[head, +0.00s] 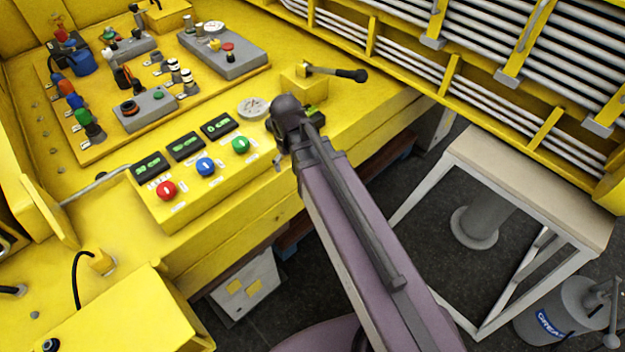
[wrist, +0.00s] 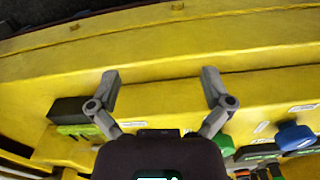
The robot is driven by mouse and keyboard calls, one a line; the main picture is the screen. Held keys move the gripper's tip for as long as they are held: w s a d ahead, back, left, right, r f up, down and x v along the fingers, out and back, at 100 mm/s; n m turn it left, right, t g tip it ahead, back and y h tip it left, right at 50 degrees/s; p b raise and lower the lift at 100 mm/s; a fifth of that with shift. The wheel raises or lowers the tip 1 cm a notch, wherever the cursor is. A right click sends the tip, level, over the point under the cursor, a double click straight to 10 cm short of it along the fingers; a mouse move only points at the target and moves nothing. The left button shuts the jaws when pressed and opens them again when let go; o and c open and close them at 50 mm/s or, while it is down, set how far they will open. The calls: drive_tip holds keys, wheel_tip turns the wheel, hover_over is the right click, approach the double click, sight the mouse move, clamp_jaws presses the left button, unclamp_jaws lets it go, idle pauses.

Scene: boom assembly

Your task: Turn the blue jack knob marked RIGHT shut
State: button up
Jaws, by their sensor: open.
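The blue knob (head: 205,166) sits on the sloped yellow front panel in the head view, between a red knob (head: 166,190) and a green knob (head: 240,145). Its label is too small to read. In the wrist view the blue knob (wrist: 293,136) is at the right edge, with the green knob (wrist: 222,146) nearer, by the right finger. My gripper (wrist: 160,82) is open and empty over bare yellow surface, to the left of both knobs there. In the head view my arm's dark end is just right of the green knob, and the fingers are not clear.
Small dark displays (head: 185,146) stand behind the knobs. A black-handled lever (head: 340,74) and a white round gauge (head: 254,107) are close to my arm's end. A board (head: 95,150) of several valves and buttons lies at the upper left. A pale-topped table (head: 535,190) stands right.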

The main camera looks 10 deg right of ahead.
drive_tip(key=s+d+f+m+b, duration=0.2)
drive_tip(key=d+f+m+b, duration=0.1)
drive_tip(key=d, duration=0.3)
drive_tip(key=shift+s+f+b, duration=0.3)
drive_tip(key=shift+f+b, duration=0.3)
drive_tip(key=shift+f, duration=0.3)
drive_tip(key=shift+s+d+m, duration=0.45)
drive_tip(key=shift+d, duration=0.3)
drive_tip(key=shift+s+d+m, duration=0.4)
drive_tip(key=shift+d+m, duration=0.05)
drive_tip(key=shift+d, duration=0.3)
